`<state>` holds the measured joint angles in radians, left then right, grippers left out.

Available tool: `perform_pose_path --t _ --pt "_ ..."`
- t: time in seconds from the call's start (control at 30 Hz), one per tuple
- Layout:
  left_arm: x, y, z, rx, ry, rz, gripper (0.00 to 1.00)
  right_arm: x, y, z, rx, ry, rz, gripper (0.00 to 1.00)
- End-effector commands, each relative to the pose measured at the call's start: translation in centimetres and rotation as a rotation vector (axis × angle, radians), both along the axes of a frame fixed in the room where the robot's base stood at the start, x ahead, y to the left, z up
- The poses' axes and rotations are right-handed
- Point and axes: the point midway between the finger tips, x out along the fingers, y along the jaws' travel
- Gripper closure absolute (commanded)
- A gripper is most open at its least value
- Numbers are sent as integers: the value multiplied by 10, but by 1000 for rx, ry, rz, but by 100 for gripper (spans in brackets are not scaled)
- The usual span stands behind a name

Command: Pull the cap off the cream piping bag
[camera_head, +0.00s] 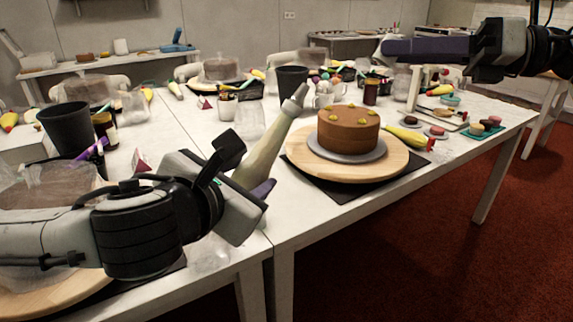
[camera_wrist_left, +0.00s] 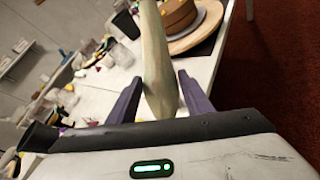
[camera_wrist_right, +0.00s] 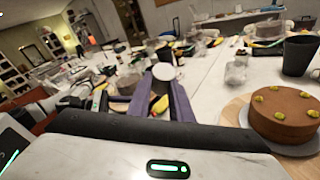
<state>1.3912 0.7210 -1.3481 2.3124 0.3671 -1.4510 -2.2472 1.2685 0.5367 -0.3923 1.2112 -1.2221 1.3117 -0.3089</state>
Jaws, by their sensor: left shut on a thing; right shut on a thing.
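The cream piping bag (camera_head: 262,152) is in my left gripper (camera_head: 250,176), held tilted above the near table edge, its narrow grey nozzle end (camera_head: 296,98) pointing up and right. In the left wrist view the pale bag (camera_wrist_left: 160,62) passes between both purple fingers. My right gripper (camera_head: 386,48) is high at the upper right, well apart from the bag. In the right wrist view a small pale grey piece (camera_wrist_right: 163,72), which looks like the cap, sits between its fingertips. The bag's bottom end is partly hidden by my left gripper.
A brown cake (camera_head: 348,132) stands on a wooden turntable (camera_head: 298,155) over a black mat (camera_head: 340,190), just right of the bag. A yellow bag (camera_head: 408,138) lies beside it. Dark cups, jars and more cakes crowd the table behind. Red floor (camera_head: 450,240) is clear at right.

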Motion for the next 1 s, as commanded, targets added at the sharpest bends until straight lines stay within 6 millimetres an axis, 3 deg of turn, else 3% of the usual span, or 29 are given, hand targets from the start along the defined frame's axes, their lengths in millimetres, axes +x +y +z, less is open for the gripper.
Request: perform_pose_path --t 0.2,0.47,0.67,1.0 --pt "-16 59 -10 2 -1 102 65 0 0 0 0 0 0 100" --pt "-32 115 -19 1 -2 201 65 0 0 0 0 0 0 100" --pt "-32 113 -21 -4 2 199 65 0 0 0 0 0 0 100" --pt "-32 114 -19 0 -3 199 65 -26 -2 -87 0 6 -12 100"
